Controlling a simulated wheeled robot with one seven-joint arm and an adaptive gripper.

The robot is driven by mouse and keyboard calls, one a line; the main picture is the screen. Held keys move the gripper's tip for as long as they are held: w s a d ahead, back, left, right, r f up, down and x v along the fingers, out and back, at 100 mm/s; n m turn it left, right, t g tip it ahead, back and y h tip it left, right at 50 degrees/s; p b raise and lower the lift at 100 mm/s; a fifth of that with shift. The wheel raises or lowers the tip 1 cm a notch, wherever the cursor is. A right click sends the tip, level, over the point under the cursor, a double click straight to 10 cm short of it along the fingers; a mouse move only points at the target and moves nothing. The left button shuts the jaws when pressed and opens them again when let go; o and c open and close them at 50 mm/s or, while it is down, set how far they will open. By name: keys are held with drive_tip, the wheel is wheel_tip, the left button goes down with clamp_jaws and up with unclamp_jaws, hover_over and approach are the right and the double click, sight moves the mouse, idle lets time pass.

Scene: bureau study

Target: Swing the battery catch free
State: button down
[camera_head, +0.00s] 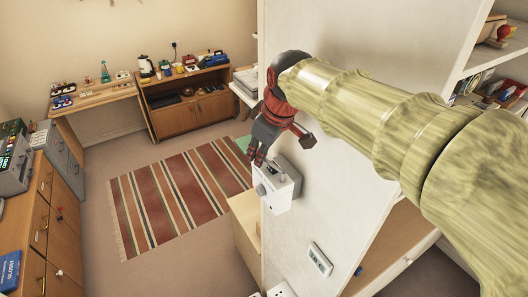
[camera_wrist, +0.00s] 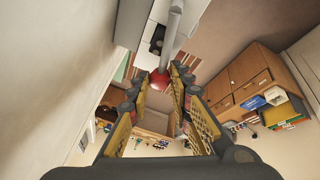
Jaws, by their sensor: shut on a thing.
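A white box (camera_head: 284,193) is fixed to the side of the white wall panel; it also shows at the top of the wrist view (camera_wrist: 141,22). A grey lever (camera_wrist: 173,32) runs across the box and ends in a red knob (camera_wrist: 160,79); this lever looks like the battery catch. My gripper (camera_head: 257,158) reaches down just above and left of the box. In the wrist view its fingertips (camera_wrist: 161,74) are shut on the red knob, one finger on each side. In the head view the fingers hide the knob.
The white wall panel (camera_head: 335,75) stands close beside my gripper. A small white display unit (camera_head: 320,259) is mounted lower on it. Shelves (camera_head: 500,55) are at the right. A striped rug (camera_head: 180,195), a desk (camera_head: 98,95) and drawers (camera_head: 62,215) lie farther off; the floor between is free.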

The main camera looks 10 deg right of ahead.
drive_tip(key=shift+s+a+n+g+y+b, duration=0.2)
drive_tip(key=shift+s+a+n+y+b, duration=0.15)
drive_tip(key=shift+n+b, duration=0.35)
drive_tip(key=shift+s+a+n+g+y+b, duration=0.3)
drive_tip(key=shift+s+n, duration=0.2)
drive_tip(key=shift+n, duration=0.45)
drive_tip(key=shift+s+a+n+g+y+b, duration=0.1)
drive_tip(key=shift+s+a+n+y+b, duration=0.25)
drive_tip(key=shift+n+b, duration=0.4)
drive_tip(key=shift+s, duration=0.1)
drive_tip(key=c, duration=1.6)
unclamp_jaws()
wheel_tip(320, 180, up, 10)
